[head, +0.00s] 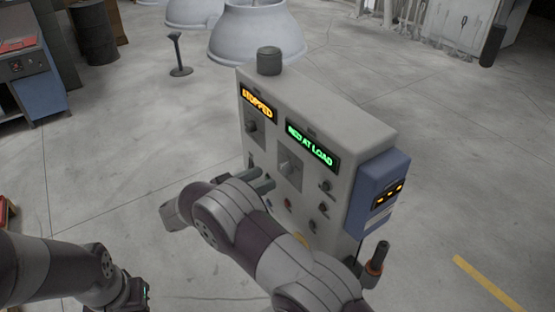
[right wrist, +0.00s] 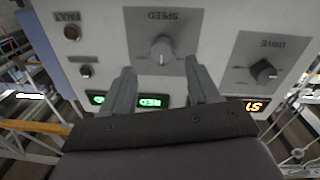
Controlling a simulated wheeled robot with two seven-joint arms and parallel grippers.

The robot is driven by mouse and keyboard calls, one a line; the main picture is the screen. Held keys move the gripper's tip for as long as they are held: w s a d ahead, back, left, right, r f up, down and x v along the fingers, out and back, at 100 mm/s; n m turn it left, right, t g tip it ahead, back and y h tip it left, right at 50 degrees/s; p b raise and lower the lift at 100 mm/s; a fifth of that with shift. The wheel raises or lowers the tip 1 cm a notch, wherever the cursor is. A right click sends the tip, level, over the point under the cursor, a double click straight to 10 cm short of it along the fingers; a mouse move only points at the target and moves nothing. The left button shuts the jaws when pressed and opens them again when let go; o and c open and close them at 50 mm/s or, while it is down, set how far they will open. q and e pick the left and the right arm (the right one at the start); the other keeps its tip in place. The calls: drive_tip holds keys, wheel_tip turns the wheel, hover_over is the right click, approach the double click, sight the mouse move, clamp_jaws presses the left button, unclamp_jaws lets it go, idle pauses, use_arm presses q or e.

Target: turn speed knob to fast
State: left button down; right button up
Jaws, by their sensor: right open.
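The grey speed knob (right wrist: 163,48) sits on a darker square plate on the control box, with the word SPEED upside down in the right wrist view. In the head view the speed knob (head: 287,162) is below the green display. Its exact setting is too small to read. My right gripper (head: 264,180) is in front of the panel. In the right wrist view my right gripper (right wrist: 160,67) is open, its two fingers apart on either side of the line to the knob; I see no clear contact. My left arm's end is at the lower left, its fingers not visible.
The control box (head: 330,105) has an orange STOPPED display (head: 257,103) and a green display (head: 312,144). The drive knob (right wrist: 264,70) is beside the speed knob. A blue unit (head: 375,190) is on the box's right side. Grey floor around is mostly clear.

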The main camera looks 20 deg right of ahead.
sight(282, 170)
drive_tip(key=x, duration=0.1)
drive_tip(key=p+x, duration=0.1)
drive_tip(key=x, duration=0.1)
drive_tip(key=p+x, duration=0.1)
drive_tip(key=x, duration=0.1)
drive_tip(key=shift+w+a+r, duration=0.1)
drive_tip(key=shift+w, duration=0.2)
drive_tip(key=shift+s+d, duration=0.2)
drive_tip(key=shift+d, duration=0.3)
use_arm(q)
wheel_tip(282, 170, up, 3)
drive_tip(key=shift+r, duration=0.2)
